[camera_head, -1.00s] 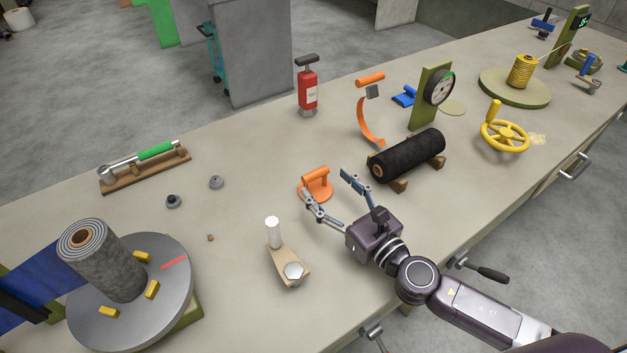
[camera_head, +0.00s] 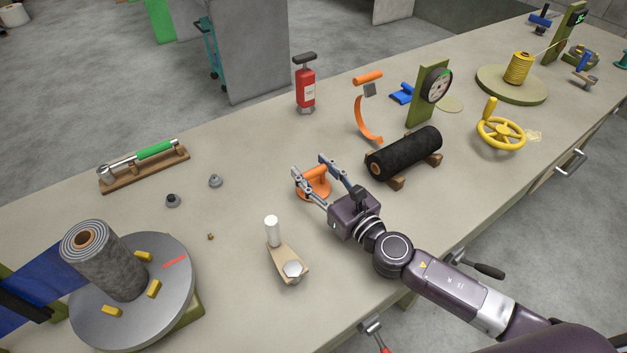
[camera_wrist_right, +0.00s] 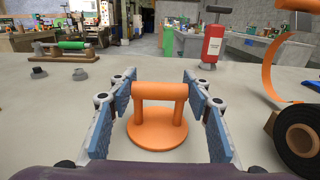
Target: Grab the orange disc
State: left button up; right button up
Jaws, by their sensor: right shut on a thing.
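In the right wrist view the orange disc (camera_wrist_right: 157,133) is centred between the two blue-padded fingers. My right gripper (camera_head: 309,166) has one finger at each end of the handle and is shut on it. In the right wrist view the pads of my right gripper (camera_wrist_right: 162,95) flank the handle, and a narrow gap seems to show beside it. The disc appears to rest on the bench. My left gripper is not in view.
A black roll (camera_head: 405,153) on wooden cradles lies right of the disc. An orange curved piece (camera_head: 362,118) and a red extinguisher-like pump (camera_head: 306,90) stand behind.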

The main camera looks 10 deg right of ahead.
jog(key=shift+c, duration=1)
jog(key=shift+r, duration=0.1)
